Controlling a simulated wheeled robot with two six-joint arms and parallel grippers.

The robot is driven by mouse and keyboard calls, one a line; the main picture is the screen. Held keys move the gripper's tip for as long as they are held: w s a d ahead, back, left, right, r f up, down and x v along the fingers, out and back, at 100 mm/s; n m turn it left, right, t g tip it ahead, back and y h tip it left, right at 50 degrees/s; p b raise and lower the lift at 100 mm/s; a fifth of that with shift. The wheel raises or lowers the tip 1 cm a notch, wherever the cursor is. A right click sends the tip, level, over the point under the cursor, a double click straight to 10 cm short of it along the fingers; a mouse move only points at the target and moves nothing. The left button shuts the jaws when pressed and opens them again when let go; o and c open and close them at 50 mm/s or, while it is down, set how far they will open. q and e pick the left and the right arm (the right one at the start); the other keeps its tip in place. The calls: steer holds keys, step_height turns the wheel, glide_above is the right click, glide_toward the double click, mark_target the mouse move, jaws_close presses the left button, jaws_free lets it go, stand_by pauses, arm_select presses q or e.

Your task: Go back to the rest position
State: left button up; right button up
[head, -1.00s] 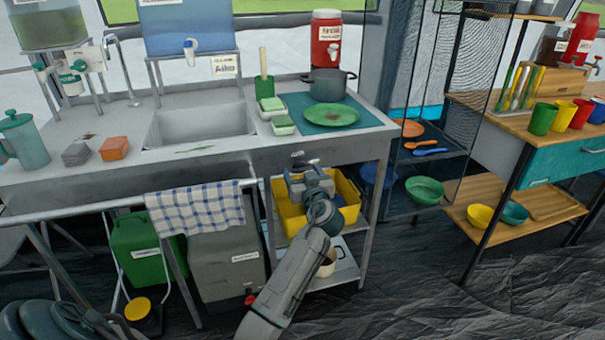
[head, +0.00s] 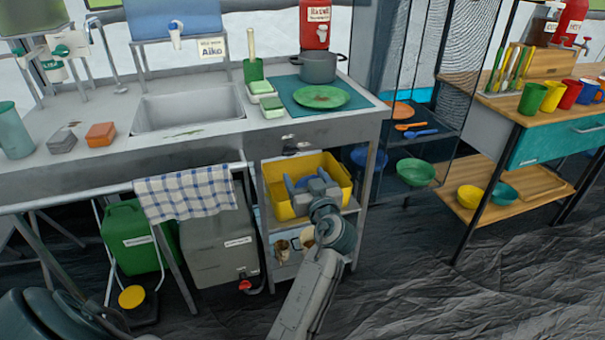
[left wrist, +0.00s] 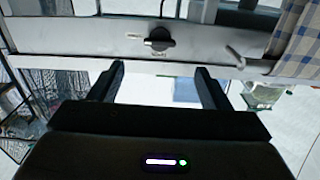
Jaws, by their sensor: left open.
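My left gripper (head: 308,178) is in front of the sink unit, before the yellow crate (head: 281,209) on its upper shelf. My grey left arm comes up to it from the bottom of the head view. In the left wrist view the two dark fingers of the left gripper (left wrist: 157,72) stand wide apart with nothing between them. Beyond them a dark knob (left wrist: 159,38) sits on a grey metal front panel. My right gripper is in neither view.
A checked towel (head: 184,190) hangs on the rail left of my arm; it also shows in the left wrist view (left wrist: 293,30). Above, the counter holds a green plate (head: 321,97) and a pot (head: 318,67). Dark floor (head: 430,285) lies open at the right.

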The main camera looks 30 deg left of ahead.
arm_select(q)
steer(key=shift+f, duration=0.1)
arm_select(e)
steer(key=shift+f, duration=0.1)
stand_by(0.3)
